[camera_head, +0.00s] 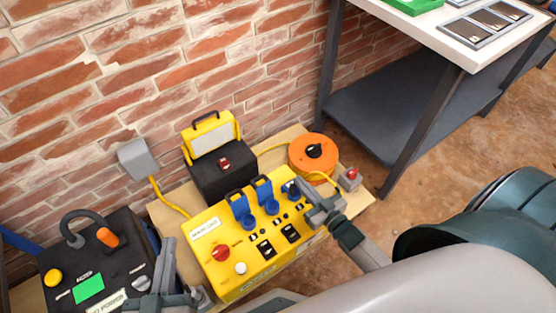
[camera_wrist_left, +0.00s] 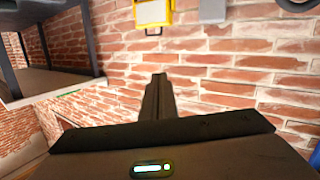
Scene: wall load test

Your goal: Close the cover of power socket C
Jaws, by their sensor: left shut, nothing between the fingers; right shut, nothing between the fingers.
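A yellow load box (camera_head: 230,265) lies on a wooden board. It has a row of blue sockets. Two blue covers, the left one (camera_head: 238,203) and the middle one (camera_head: 263,188), stand up open. A third blue socket (camera_head: 290,187) is at the right end, partly hidden by my right gripper; I cannot tell its cover's angle. No socket letters are legible. My right gripper (camera_head: 308,190) is shut and empty, right beside that third socket; contact cannot be told. My left gripper (camera_head: 168,252) is shut and empty, left of the load box; its closed fingers show in the left wrist view (camera_wrist_left: 157,95).
A black case with a yellow lid (camera_head: 212,135) and an orange cable reel (camera_head: 313,152) stand behind the load box. A black unit with a green screen (camera_head: 88,288) is at the left. A brick wall closes the back. A table (camera_head: 440,45) stands at upper right.

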